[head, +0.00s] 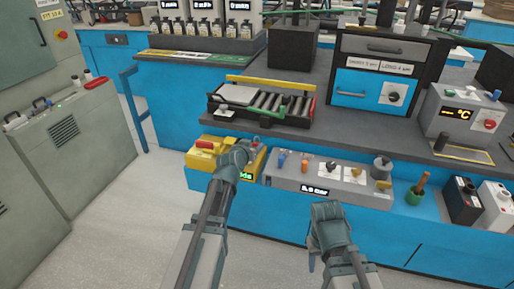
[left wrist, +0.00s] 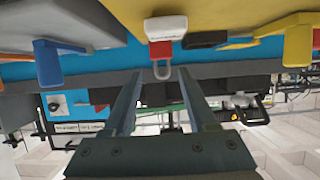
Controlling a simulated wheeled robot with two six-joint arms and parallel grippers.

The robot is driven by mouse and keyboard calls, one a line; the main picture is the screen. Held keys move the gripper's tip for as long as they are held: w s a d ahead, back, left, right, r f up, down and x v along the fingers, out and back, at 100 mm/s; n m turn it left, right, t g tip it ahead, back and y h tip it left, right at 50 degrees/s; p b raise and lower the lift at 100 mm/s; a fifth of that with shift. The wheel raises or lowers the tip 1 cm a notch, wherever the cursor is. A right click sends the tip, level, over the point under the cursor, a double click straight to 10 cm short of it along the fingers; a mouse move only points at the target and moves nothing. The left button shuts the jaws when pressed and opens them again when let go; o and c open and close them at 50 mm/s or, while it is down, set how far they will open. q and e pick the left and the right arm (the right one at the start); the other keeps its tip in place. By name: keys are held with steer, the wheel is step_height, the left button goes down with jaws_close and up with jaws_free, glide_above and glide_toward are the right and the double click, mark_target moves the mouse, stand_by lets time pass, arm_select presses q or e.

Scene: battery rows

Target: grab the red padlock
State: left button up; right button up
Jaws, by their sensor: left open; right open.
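The red padlock (left wrist: 161,50) shows in the left wrist view, with its pale shackle pointing down the picture, against the yellow-edged box (left wrist: 210,12). My left gripper (left wrist: 160,78) is open, its two fingers either side of the shackle's line in that view. I cannot tell whether they touch it. In the head view my left gripper (head: 244,150) is over the right part of the yellow box (head: 198,160), and I cannot make out the padlock there. My right gripper (head: 326,212) is open and empty in front of the blue bench.
A grey control panel (head: 290,184) with several knobs is just right of the yellow box. A roller tray (head: 262,103) lies behind on the dark bench top. A green cup (head: 414,196) stands further right. The floor (head: 130,215) at the left is clear.

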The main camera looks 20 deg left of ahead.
mark_target(257, 144)
arm_select(q)
steer(key=b+x, duration=0.1)
steer(key=x, duration=0.1)
steer(key=b+x, duration=0.1)
steer(key=x, duration=0.2)
steer(key=shift+a+f+b, duration=0.1)
steer(key=shift+f+b, duration=0.25)
steer(key=shift+f, duration=0.1)
steer(key=shift+s+r, duration=0.1)
jaws_close()
